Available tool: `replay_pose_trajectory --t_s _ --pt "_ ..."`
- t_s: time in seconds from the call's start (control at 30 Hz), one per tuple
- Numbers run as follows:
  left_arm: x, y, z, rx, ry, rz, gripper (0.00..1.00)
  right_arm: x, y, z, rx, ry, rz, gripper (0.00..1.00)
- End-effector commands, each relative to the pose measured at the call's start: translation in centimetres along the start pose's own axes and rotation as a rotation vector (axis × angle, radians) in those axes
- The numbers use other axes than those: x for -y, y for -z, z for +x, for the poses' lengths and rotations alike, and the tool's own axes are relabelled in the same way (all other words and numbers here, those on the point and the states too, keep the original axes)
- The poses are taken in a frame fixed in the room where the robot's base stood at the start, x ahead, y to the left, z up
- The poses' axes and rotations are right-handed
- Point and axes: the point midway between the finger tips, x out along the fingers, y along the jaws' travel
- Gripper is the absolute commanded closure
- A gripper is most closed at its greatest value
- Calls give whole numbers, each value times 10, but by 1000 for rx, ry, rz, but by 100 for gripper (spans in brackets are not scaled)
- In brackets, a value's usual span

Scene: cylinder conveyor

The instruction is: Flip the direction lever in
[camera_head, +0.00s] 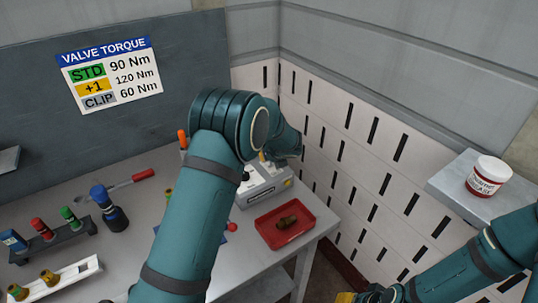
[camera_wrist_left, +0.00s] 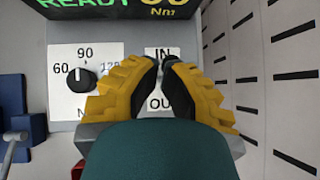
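A black dial (camera_wrist_left: 82,77) sits left of the labels, under a green-lettered display (camera_wrist_left: 100,6). A slotted white wall (camera_head: 375,150) stands close on the right.

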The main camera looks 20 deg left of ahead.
Motion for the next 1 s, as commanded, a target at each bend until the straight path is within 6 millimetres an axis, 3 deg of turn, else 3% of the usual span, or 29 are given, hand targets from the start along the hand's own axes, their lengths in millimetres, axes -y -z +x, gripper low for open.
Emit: replay_pose_trajectory --t_s 0.67,1.0 --pt "0 -1 -1 0 0 0 100 0 0 -1 0 0 0 53" --pt "0 -10 -11 0 1 0 100 4 2 -11 0 0 0 53"
